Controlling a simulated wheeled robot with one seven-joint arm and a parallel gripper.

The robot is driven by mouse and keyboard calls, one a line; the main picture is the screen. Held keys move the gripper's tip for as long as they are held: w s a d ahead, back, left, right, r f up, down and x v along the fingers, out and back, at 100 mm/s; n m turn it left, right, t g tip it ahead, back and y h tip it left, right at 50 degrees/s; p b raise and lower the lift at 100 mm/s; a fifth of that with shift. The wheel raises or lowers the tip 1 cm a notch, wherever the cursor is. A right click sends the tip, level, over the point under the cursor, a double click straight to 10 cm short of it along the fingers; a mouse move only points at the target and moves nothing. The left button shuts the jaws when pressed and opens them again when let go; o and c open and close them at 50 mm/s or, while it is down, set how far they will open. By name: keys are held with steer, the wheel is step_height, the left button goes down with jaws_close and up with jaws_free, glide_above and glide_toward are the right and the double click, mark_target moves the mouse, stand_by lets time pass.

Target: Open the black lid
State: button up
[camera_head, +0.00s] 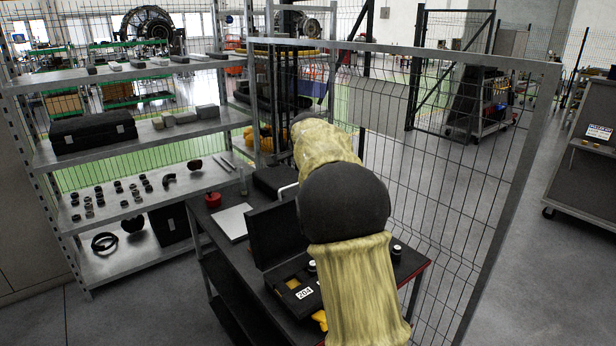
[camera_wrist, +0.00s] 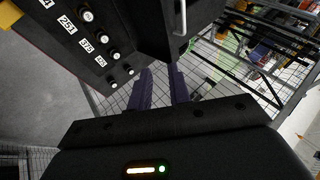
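My gripper (camera_wrist: 162,74) shows in the wrist view with its two dark purple fingers apart and nothing between them. Beyond the fingertips is a black body (camera_wrist: 150,22) with a bright metal handle (camera_wrist: 183,18); the handle is apart from the fingers. In the head view a black case (camera_head: 272,180) with a pale strip on its right side sits at the back of the table, partly behind my arm. In front of it, an open case has a raised black lid (camera_head: 275,236) and a base labelled 204 (camera_head: 293,286). My arm hides the gripper in the head view.
In the wrist view a dark surface with round knobs and number labels (camera_wrist: 86,38) lies left of the fingers. In the head view, a metal shelf (camera_head: 150,72) stands left and a wire fence (camera_head: 440,170) right. A red item (camera_head: 213,200) and pale sheet (camera_head: 234,222) lie on the table.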

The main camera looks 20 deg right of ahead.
steer(key=shift+s+r, duration=0.15)
steer(key=shift+r, duration=0.1)
steer(key=c, duration=0.3)
steer(key=shift+s+f, duration=0.25)
jaws_close()
steer(key=s+a+f+n+g, duration=0.1)
steer(key=s+a+f+n, duration=0.2)
steer(key=s, duration=0.9)
steer(key=s+a+f+n+g+y, duration=0.1)
steer(key=s+a+f+n+g, duration=0.1)
steer(key=s+f+n, duration=0.5)
steer(key=s+a+f+n+g+y, duration=0.1)
steer(key=s+a+f+n, duration=0.3)
steer(key=s+f, duration=0.6)
steer(key=s+n+g, duration=0.1)
steer(key=s, duration=0.5)
steer(key=shift+s, duration=0.4)
